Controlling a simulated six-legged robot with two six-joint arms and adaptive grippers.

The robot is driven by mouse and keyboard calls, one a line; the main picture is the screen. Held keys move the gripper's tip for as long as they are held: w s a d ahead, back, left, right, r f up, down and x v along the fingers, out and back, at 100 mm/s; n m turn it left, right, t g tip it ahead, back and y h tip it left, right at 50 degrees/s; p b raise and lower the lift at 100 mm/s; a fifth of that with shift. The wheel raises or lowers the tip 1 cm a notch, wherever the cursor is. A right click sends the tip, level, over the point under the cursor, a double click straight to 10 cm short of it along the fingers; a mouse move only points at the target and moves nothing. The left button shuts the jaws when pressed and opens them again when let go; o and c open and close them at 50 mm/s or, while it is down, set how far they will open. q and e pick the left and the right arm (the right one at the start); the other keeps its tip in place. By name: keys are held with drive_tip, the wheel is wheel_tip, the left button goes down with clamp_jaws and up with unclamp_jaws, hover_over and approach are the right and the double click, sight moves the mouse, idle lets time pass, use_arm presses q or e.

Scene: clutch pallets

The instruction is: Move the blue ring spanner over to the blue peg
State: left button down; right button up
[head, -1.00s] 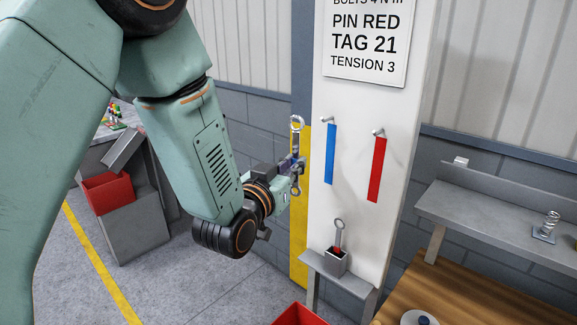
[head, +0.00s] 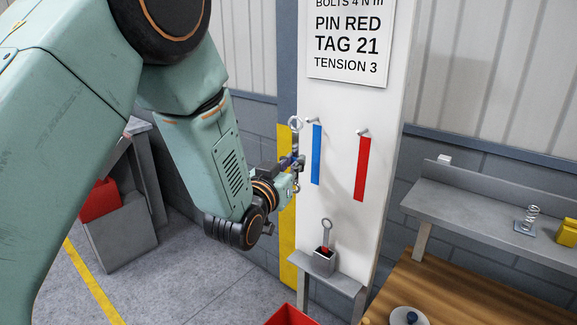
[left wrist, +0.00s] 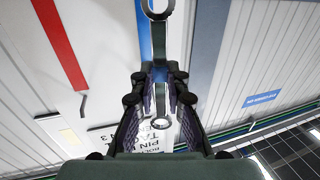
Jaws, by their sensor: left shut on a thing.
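My left gripper (head: 293,162) is shut on the blue ring spanner (head: 295,124), which stands upright with its ring at the top. In the left wrist view the fingers (left wrist: 159,76) close on the shank, and the ring (left wrist: 159,8) shows at the top edge. The blue peg (head: 313,121) sticks out of the white post above a blue strip (head: 317,155). The ring is just left of the peg at about its height in the picture, apart from it. Whether it is in front of the peg in depth is hard to tell. My right gripper is not in view.
A red peg (head: 362,132) with a red strip (head: 361,170) is to the right. Below, another spanner (head: 326,232) with a red mark stands in a grey holder (head: 324,262). A shelf (head: 450,205) and wooden bench (head: 440,290) are at the right.

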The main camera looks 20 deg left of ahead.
sight(314, 153)
use_arm(q)
drive_tip(key=shift+w, duration=0.2)
drive_tip(key=w, duration=0.2)
drive_tip(key=w+d, duration=0.1)
drive_tip(key=w, duration=0.1)
drive_tip(key=shift+d+f, duration=0.15)
drive_tip(key=shift+w+d+f+b, duration=0.25)
drive_tip(key=shift+w+b, duration=0.05)
drive_tip(key=shift+w, duration=0.1)
drive_tip(key=shift+w+d+f+b, duration=0.2)
drive_tip(key=shift+w+b, duration=0.1)
drive_tip(key=shift+w, duration=0.1)
drive_tip(key=shift+s+a, duration=0.1)
drive_tip(key=shift+a, duration=0.05)
